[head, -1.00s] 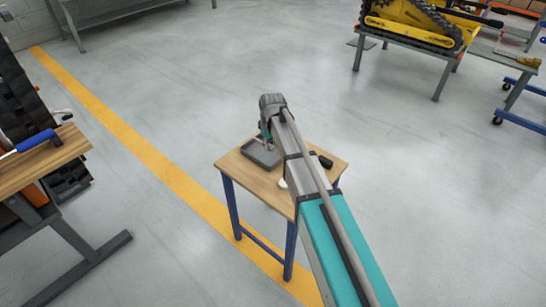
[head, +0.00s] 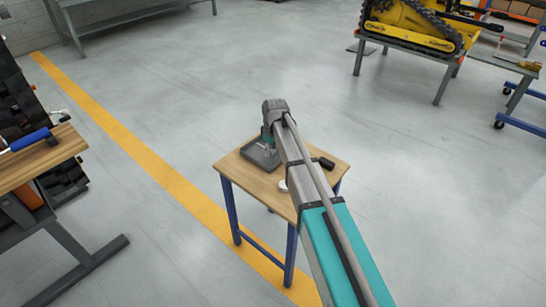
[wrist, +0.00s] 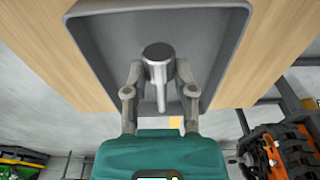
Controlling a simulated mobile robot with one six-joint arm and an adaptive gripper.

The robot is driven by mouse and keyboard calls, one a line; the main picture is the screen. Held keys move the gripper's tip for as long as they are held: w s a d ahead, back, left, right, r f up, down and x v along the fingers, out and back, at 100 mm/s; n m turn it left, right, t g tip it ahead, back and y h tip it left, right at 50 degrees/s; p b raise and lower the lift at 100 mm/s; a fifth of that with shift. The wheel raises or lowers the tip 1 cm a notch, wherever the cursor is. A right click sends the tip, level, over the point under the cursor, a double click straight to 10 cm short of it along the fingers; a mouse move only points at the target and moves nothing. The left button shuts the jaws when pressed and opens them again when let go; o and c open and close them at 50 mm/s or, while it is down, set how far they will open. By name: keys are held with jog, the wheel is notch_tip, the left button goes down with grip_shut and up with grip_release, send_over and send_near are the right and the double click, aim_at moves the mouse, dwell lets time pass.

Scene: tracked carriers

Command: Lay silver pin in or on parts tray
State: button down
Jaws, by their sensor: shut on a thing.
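The silver pin (wrist: 158,66) has a dark round head and a thin shank, and shows between the fingers in the wrist view. My gripper (wrist: 159,72) is shut on it, with a finger on each side of the head. The grey parts tray (wrist: 88,38) lies behind the pin in the wrist view, with its raised rim around it. In the head view the parts tray (head: 258,160) sits at the far left of the small wooden table, partly covered by my arm. The gap between pin and tray floor is hard to judge.
The small wooden table (head: 235,170) has blue legs. A white round thing (head: 283,186) and a black thing (head: 323,162) lie on it beside my arm. A workbench (head: 40,160) stands at the left, and a yellow tracked machine (head: 415,30) stands at the back right.

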jog(key=shift+f+b, duration=0.5)
jog(key=shift+f, duration=0.3)
jog(key=shift+f, duration=0.2)
jog(key=shift+c, duration=2.2)
grip_release()
jog(key=shift+r, duration=0.1)
notch_tip(320, 180, up, 12)
jog(key=d+p, duration=0.1)
jog(key=p, duration=1.1)
jog(key=shift+s, duration=0.4)
jog(key=shift+r, duration=0.1)
